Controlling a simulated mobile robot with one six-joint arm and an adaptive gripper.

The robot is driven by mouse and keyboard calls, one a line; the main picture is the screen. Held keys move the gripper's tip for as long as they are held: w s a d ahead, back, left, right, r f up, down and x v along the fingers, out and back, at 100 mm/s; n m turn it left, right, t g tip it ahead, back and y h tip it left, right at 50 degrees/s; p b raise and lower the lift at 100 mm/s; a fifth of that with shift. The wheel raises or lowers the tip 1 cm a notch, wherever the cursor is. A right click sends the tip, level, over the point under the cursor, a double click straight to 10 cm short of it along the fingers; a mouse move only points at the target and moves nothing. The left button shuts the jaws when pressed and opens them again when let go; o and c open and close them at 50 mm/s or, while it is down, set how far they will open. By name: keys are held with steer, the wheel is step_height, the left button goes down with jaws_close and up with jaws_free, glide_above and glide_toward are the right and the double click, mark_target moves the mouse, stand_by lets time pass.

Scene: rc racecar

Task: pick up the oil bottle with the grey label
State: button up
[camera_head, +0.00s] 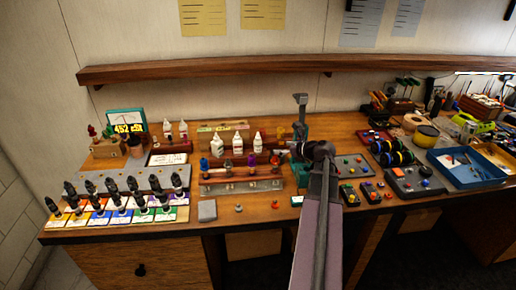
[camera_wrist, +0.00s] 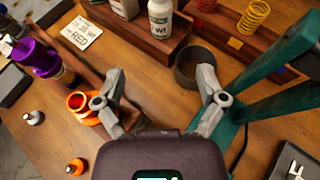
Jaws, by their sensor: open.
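Several white bottles stand in wooden racks in the head view: a front row with a middle bottle (camera_head: 238,144), and smaller ones behind it, such as a back bottle (camera_head: 183,129). In the wrist view one white bottle (camera_wrist: 160,20) with a pale, greyish label marked "wt" stands upright in a wooden rack at the top, its upper part cut off by the frame. I cannot tell the label colours in the head view. My gripper (camera_wrist: 162,72) is open and empty, with its fingers apart below this bottle in the picture. It also shows in the head view (camera_head: 303,150), right of the bottles.
A dark round cup (camera_wrist: 193,68) stands by the right finger. A teal stand (camera_wrist: 270,70) rises at the right. A wooden shelf (camera_head: 290,69) hangs above the bench.

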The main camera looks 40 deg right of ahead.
mark_target(261, 145)
steer(key=shift+d+f, duration=0.1)
steer(key=shift+f, duration=0.15)
steer(key=shift+w, duration=0.1)
steer(key=b+x, duration=0.3)
steer(key=x, duration=0.4)
steer(key=shift+w+f, duration=0.15)
steer(key=shift+w, duration=0.6)
steer(key=shift+f, duration=0.1)
steer(key=shift+r+b+x, duration=0.15)
steer(key=shift+b+x, duration=0.35)
steer(key=shift+x, duration=0.8)
steer(key=shift+r+b+x, duration=0.2)
steer(key=shift+b+x, duration=0.25)
steer(key=shift+x, duration=0.9)
